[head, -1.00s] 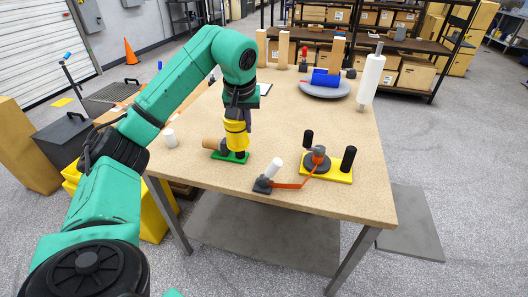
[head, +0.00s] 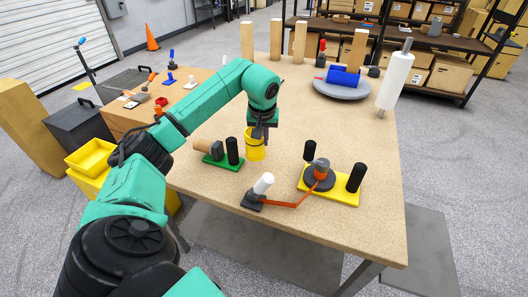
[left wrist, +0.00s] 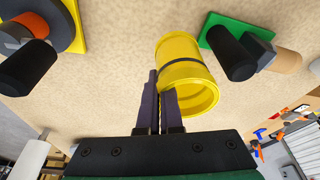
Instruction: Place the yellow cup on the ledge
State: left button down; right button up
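The yellow cup (head: 255,150) has a dark band around it and is at my left gripper (head: 259,128), just right of the green base (head: 218,161). In the left wrist view, the cup (left wrist: 184,52) has its open end toward me. The gripper's dark fingers (left wrist: 160,98) are close together at the left side of its rim, pinching the wall. I cannot tell whether the cup touches the table. The green base carries a black post (head: 232,151) and a capped wooden cylinder (head: 206,148). I cannot make out which part is the ledge. My right gripper is not in view.
A yellow base (head: 331,193) with black posts and a reel stands to the right. A grey turntable (head: 342,90) with a blue spool and wooden posts stand farther back. The table's middle is clear.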

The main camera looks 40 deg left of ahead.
pick_arm(q)
notch_tip(320, 180, down, 4)
jog(key=shift+s+f, duration=0.15)
jog(key=shift+f, duration=0.25)
jog(key=c, duration=1.1)
grip_release()
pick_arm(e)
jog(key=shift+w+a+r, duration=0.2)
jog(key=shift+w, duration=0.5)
